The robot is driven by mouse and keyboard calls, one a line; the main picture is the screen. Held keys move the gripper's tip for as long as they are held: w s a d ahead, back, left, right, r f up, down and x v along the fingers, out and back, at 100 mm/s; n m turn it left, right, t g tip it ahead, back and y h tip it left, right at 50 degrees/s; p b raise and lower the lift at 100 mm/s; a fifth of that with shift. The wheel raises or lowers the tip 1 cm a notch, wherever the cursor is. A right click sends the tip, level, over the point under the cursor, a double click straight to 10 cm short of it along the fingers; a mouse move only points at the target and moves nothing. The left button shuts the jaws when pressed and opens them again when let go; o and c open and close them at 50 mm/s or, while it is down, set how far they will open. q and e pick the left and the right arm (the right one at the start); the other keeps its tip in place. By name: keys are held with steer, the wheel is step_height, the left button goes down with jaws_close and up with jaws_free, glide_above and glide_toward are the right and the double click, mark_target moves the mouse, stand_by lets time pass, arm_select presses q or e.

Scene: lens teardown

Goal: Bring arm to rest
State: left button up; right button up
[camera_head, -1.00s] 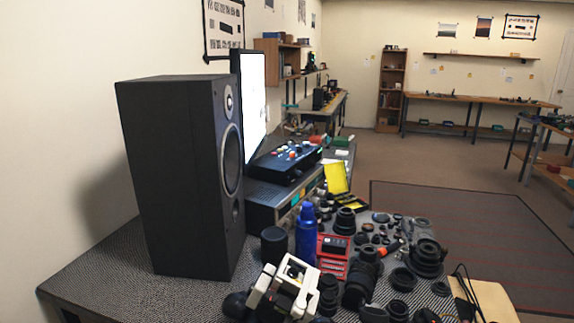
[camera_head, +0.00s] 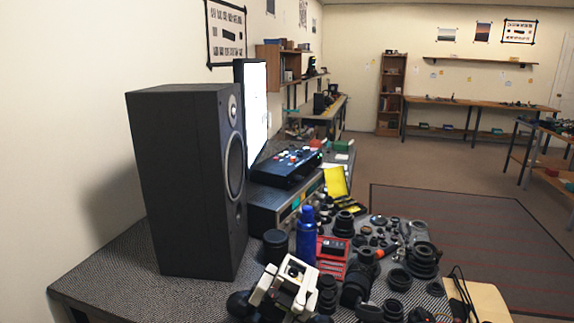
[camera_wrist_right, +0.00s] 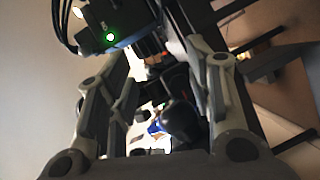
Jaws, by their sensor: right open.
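My right gripper (camera_wrist_right: 160,68) shows in the right wrist view. Its two grey fingers stand wide apart and nothing is gripped between them. Blurred dark and bright shapes lie beyond the fingers, too unclear to name.
The patterned bench (camera_head: 125,262) holds a tall black speaker (camera_head: 182,185), a blue bottle (camera_head: 306,236), a red case (camera_head: 332,248) and many lenses (camera_head: 421,259). A dark box with a green light (camera_wrist_right: 110,37) is close to the right gripper.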

steer(key=s+d+f+m+g+y, duration=0.3)
steer(key=s+d+f+m+g, duration=0.3)
steer(key=s+d, duration=0.4)
steer(key=s+a+r+n+g+y, duration=0.1)
steer(key=s+a+r+g+y, duration=0.25)
steer(key=s+r+y, duration=0.45)
step_height(320, 180, down, 28)
steer(key=s, duration=0.2)
arm_select(q)
steer(key=shift+w, duration=0.25)
arm_select(e)
steer(key=s+d+f+g, duration=0.1)
steer(key=s+d+f, duration=0.2)
steer(key=s+f, duration=1.3)
steer(key=shift+s+f+n+g+h, duration=0.3)
steer(key=shift+s+f+g+h, duration=0.1)
steer(key=shift+s, duration=0.15)
